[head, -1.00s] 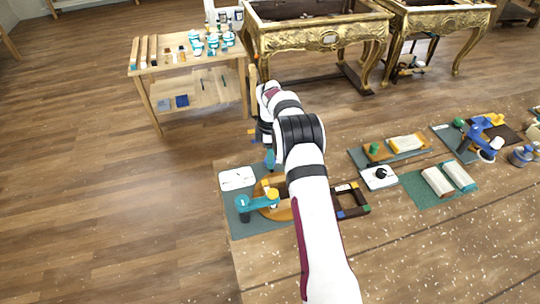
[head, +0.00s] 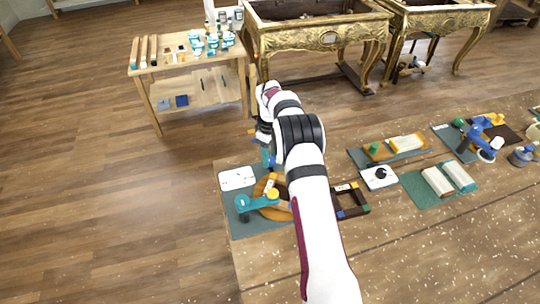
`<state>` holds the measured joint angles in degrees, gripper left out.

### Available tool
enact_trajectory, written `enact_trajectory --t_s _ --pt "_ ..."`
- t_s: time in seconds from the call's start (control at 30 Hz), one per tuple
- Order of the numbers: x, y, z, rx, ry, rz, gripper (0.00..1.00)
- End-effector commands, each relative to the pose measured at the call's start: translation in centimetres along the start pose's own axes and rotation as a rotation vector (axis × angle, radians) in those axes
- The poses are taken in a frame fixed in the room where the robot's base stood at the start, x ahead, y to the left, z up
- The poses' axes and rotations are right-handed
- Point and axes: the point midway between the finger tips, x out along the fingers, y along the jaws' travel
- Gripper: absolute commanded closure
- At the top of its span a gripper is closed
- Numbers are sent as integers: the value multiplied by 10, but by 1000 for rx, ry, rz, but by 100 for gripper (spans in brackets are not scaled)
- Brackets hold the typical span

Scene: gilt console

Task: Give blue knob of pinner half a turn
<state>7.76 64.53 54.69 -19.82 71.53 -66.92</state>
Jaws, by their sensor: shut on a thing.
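The pinner (head: 257,202) stands on a dark green mat at the left end of the bench, with a teal arm and a yellow knob (head: 273,194). An orange-brown wooden piece (head: 284,210) lies in it, partly behind my arm. My gripper (head: 267,160) points down behind the teal arm, at the back of the mat. It is shut on a small blue part (head: 268,157), which appears to be the blue knob. The fingertips are small and partly covered by my wrist, so the exact grip is hard to see.
A white plate (head: 237,178) lies just left of my gripper. A dark square frame (head: 350,201) lies right of my arm. Farther right are a white pad with a black knob (head: 380,176), cream blocks (head: 438,182) and a blue device (head: 473,138).

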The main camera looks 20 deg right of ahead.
Motion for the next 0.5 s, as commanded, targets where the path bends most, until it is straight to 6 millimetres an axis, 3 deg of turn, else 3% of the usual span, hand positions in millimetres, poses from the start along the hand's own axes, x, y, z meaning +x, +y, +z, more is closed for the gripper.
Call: enact_trajectory --t_s 0.5 --pt "-1 0 -1 487 2 0 100"
